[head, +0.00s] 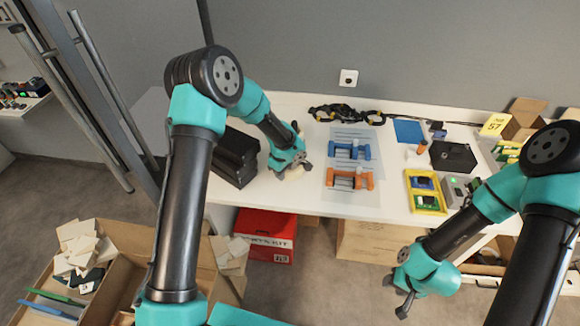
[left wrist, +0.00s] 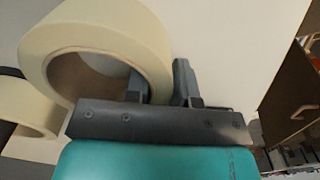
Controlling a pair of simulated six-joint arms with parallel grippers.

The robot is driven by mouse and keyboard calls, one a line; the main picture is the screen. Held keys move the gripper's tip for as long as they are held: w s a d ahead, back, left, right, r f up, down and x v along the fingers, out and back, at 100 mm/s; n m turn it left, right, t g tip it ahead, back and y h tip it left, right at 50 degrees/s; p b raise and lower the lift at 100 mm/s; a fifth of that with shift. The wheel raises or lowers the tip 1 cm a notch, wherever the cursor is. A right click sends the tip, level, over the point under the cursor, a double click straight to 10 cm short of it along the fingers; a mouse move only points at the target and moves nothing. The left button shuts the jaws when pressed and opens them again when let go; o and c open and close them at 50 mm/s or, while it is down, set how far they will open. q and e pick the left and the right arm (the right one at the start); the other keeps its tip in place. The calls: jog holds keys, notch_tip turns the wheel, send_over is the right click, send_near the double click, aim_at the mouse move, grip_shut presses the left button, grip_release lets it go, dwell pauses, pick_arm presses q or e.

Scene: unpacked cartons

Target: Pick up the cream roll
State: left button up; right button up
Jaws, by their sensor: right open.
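The cream roll (left wrist: 110,35) is a wide ring of tape in the upper left of the left wrist view. My left gripper (left wrist: 162,82) has one finger inside the roll's hole and the other against its outer side, shut on the ring's wall. In the head view my left gripper (head: 301,163) is over the back left of the white table and mostly hides the roll. A second cream ring (left wrist: 25,108) shows at the left edge of the left wrist view. My right gripper (head: 396,294) is open and empty, in front of the table edge.
A black box (head: 235,157) stands just left of my left gripper. Blue (head: 350,151) and orange (head: 350,180) parts lie on sheets to its right. A yellow tray (head: 425,192) sits further right. A red carton (head: 266,235) stands under the table.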

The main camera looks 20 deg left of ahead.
pick_arm(q)
grip_shut()
jog(key=shift+r, duration=0.9)
notch_tip(320, 180, up, 2)
jog(key=shift+r, duration=0.1)
jog(key=s+d, duration=0.2)
jog(key=s, duration=0.5)
jog(key=s+d+r, duration=0.1)
jog(key=s+d, duration=0.2)
jog(key=s, duration=0.5)
